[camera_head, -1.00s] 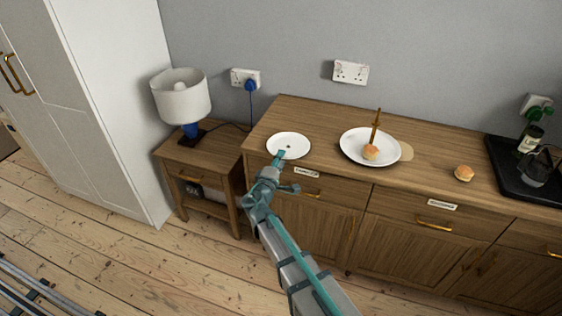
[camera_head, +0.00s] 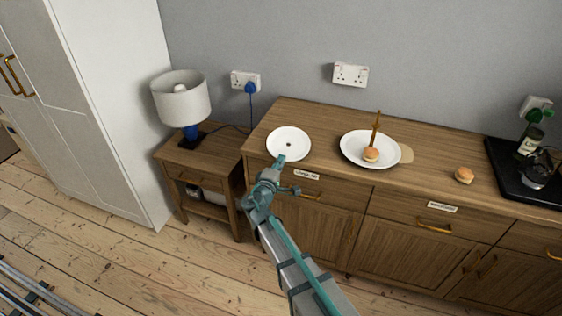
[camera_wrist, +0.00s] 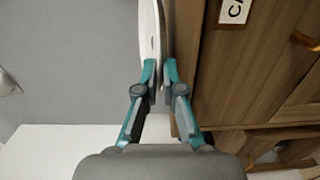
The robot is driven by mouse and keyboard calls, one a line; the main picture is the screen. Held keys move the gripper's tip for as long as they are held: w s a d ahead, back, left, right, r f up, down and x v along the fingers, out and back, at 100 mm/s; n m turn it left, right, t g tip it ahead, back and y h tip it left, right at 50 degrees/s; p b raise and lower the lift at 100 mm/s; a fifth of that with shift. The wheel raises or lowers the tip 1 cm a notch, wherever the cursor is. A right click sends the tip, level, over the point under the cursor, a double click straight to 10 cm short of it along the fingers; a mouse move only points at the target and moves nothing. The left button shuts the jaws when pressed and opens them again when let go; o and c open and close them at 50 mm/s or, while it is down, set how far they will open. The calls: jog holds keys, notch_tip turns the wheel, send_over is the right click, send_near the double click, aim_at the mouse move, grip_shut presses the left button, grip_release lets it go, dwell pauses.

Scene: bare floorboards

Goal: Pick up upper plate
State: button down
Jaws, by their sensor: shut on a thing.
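A white plate (camera_head: 289,136) with a small dark spot at its middle is at the left end of the wooden counter. My gripper (camera_head: 281,160) is shut on the plate's near rim. In the wrist view the plate (camera_wrist: 150,35) shows nearly edge-on between the fingertips of my gripper (camera_wrist: 160,84). I cannot tell whether it is clear of the counter or whether another plate lies under it.
To the right on the counter (camera_head: 325,130) are a larger white plate (camera_head: 352,151) with a bun (camera_head: 371,155) and an upright brown stick (camera_head: 376,128), a loose bun (camera_head: 464,175) and a black tray (camera_head: 510,180). A lamp (camera_head: 182,98) stands on a side table at left.

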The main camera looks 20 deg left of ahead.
jog(key=shift+r, duration=0.1)
notch_tip(320, 180, up, 2)
jog(key=shift+r+p, duration=0.2)
jog(key=shift+p, duration=0.1)
dwell(0.3)
jog(key=s+r, duration=0.2)
jog(key=s, duration=0.5)
jog(key=s+r+b, duration=0.1)
jog(key=s+r, duration=0.2)
jog(key=s, duration=0.4)
jog(key=shift+a, duration=0.15)
